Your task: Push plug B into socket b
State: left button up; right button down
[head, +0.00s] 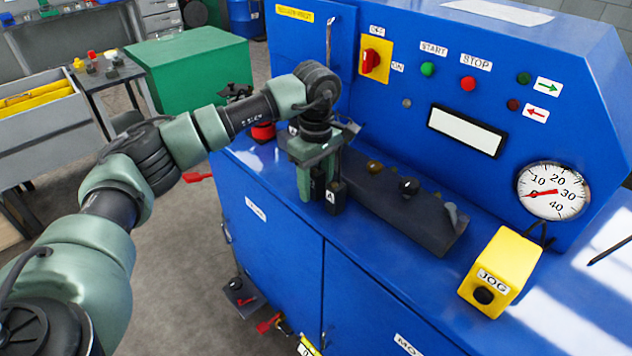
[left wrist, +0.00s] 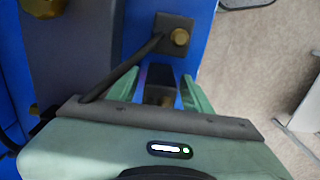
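My left gripper (head: 315,185) points down at the left end of a dark rail on the blue bench. In the left wrist view its two green fingers (left wrist: 168,92) are apart, with a dark block with a brassy part (left wrist: 162,97) between them. Blue shows on both sides of the block, so the fingers seem not to close on it. The block's letter is hidden, so I cannot tell whether it is plug B. A black plug marked A (head: 331,197) stands just right of the fingers. The dark rail (head: 425,230) carries several fittings; no socket letter is readable. My right gripper is out of view.
A yellow JOG box (head: 502,272) stands right of the rail. The blue panel (head: 455,80) with switches and a gauge (head: 553,190) rises behind. In the left wrist view a dark square piece with a brass knob (left wrist: 179,37) and cable lies just beyond the fingers.

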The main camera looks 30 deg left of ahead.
aim_at(317, 170)
pick_arm(q)
grip_shut()
jog(key=shift+r, duration=0.1)
jog(key=shift+w+r+b, duration=0.1)
jog(key=shift+r+b, duration=0.2)
jog(key=shift+r, duration=0.25)
notch_tip(317, 170, up, 10)
jog(key=b, duration=0.2)
jog(key=shift+r+b, duration=0.1)
jog(key=shift+b, duration=0.2)
notch_tip(317, 170, up, 8)
jog(key=p, duration=0.1)
jog(key=shift+r, duration=0.25)
